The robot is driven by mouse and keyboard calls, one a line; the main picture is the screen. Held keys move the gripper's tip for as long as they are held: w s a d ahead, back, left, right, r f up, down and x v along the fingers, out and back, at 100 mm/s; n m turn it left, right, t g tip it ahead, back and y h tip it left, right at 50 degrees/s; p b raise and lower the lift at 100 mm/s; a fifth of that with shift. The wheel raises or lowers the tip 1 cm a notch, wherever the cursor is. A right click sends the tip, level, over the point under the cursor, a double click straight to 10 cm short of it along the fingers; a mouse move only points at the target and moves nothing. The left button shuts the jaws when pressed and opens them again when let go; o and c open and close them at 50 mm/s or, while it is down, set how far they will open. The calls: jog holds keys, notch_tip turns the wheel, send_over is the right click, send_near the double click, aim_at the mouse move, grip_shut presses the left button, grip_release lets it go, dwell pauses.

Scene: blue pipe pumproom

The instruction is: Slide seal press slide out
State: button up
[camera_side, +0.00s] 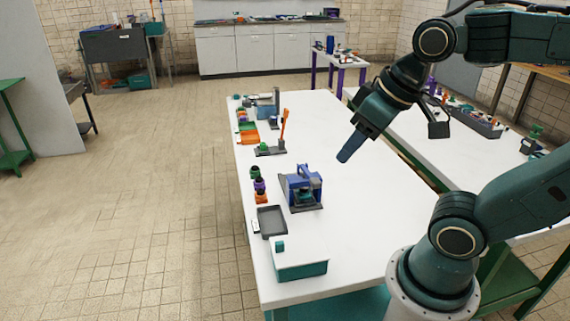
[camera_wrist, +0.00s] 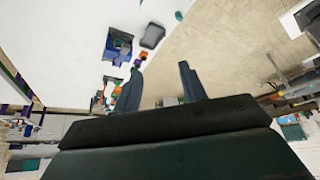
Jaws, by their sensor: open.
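The seal press (camera_side: 302,188) is a blue frame on a dark grey base, standing near the middle of the white table. It also shows in the wrist view (camera_wrist: 118,46), small and near the top. A slide on it is too small to make out. My gripper (camera_side: 343,157) is above the table, to the right of the press and apart from it, pointing down and to the left. In the wrist view my gripper (camera_wrist: 157,86) has its two fingers apart with nothing between them.
A dark tray (camera_side: 271,221) and a teal-and-white box (camera_side: 300,261) are in front of the press. Small coloured parts (camera_side: 260,189) stand to its left. A stand with an orange lever (camera_side: 284,125) is behind. The white table (camera_side: 370,210) is clear right of the press.

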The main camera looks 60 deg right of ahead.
jog(key=w+d+f+m+g, duration=0.2)
jog(key=w+d+f+m, duration=0.15)
jog(key=w+d, duration=0.55)
jog(key=w+d+f+m+g, duration=0.2)
jog(key=w+d+f+m, duration=0.3)
jog(key=w, duration=0.6)
jog(key=w+d+f+g, duration=0.1)
jog(key=w+d+f, duration=0.2)
jog(key=d+f, duration=0.4)
jog(key=shift+w+d, duration=0.3)
jog(key=shift+d, duration=0.6)
notch_tip(320, 180, down, 14)
jog(key=shift+r, duration=0.2)
grip_shut()
